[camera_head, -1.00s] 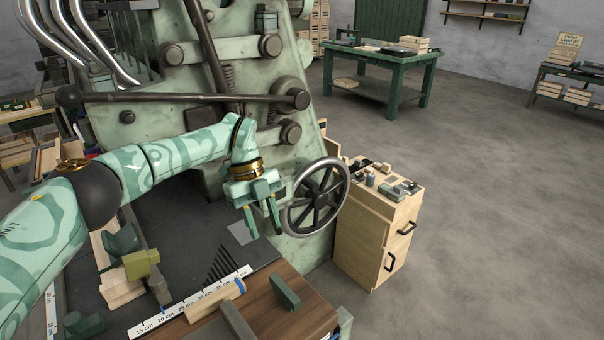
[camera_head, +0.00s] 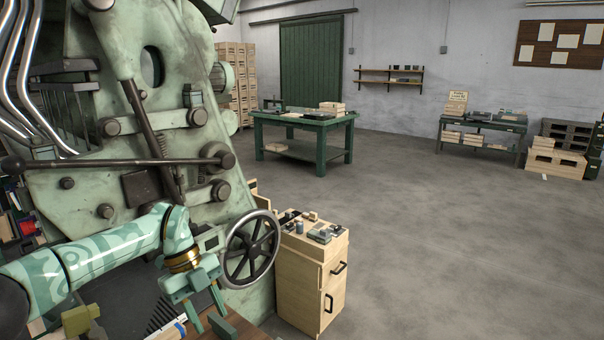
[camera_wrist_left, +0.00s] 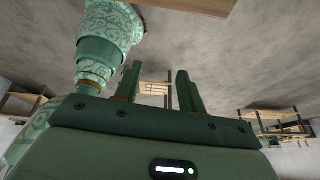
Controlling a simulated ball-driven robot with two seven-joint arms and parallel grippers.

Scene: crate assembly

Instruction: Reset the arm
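My left arm comes in from the left in the head view. Its gripper (camera_head: 209,312) hangs fingers down in front of the green machine, near the handwheel. The two fingers stand apart with nothing between them. In the left wrist view the same gripper (camera_wrist_left: 158,90) shows two separated green fingers and an empty gap. Part of a patterned green arm of mine shows at the upper left there. My right gripper is not in the head view.
The green machine (camera_head: 185,85) with its handwheel (camera_head: 251,247) fills the left. A wooden cabinet (camera_head: 303,287) with small parts on top stands beside it. A green workbench (camera_head: 321,134) and a second table (camera_head: 481,130) stand farther back. The grey floor between is clear.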

